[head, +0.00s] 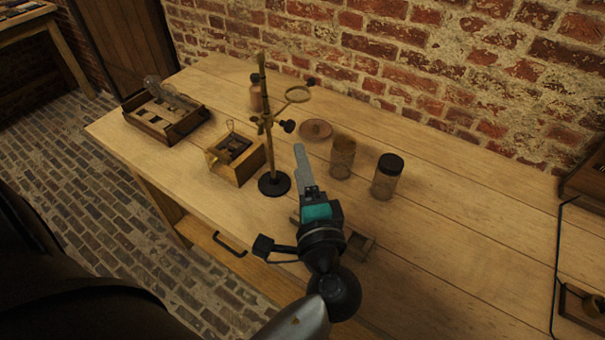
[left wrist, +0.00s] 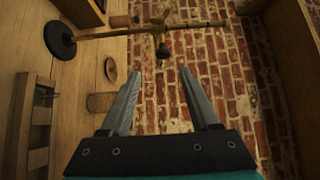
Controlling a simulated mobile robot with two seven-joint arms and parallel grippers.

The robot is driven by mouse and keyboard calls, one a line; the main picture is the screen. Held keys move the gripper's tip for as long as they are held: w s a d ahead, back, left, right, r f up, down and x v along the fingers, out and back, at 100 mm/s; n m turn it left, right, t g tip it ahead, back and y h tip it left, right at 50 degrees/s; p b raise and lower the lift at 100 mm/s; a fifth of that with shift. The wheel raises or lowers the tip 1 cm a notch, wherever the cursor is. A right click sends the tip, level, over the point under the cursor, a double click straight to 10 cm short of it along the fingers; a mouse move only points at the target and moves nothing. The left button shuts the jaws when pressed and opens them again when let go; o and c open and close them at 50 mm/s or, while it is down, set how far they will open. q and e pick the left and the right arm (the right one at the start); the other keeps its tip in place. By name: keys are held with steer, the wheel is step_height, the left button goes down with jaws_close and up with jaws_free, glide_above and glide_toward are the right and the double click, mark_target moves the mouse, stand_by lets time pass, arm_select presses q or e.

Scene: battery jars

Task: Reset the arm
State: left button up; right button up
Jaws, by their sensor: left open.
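My left gripper (head: 299,150) reaches over the table's middle, to the right of the stand's base. In the left wrist view its two fingers (left wrist: 160,72) are apart with nothing between them. An open-topped glass jar (head: 342,158) stands just right of the fingers, and a jar with a black lid (head: 387,177) stands further right. A brown round disc (head: 315,130) lies behind the open-topped jar. Part of a small wooden holder (head: 358,247) shows beside my left wrist, which hides the rest. My right gripper is not in view.
A ring stand (head: 274,184) rises close left of the gripper. A wooden box (head: 232,170) and a wooden tray with a glass bulb (head: 165,120) stand further left. A brick wall (head: 450,65) runs behind.

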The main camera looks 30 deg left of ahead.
arm_select(q)
steer(key=shift+s+d, duration=0.4)
steer(key=shift+s, duration=0.1)
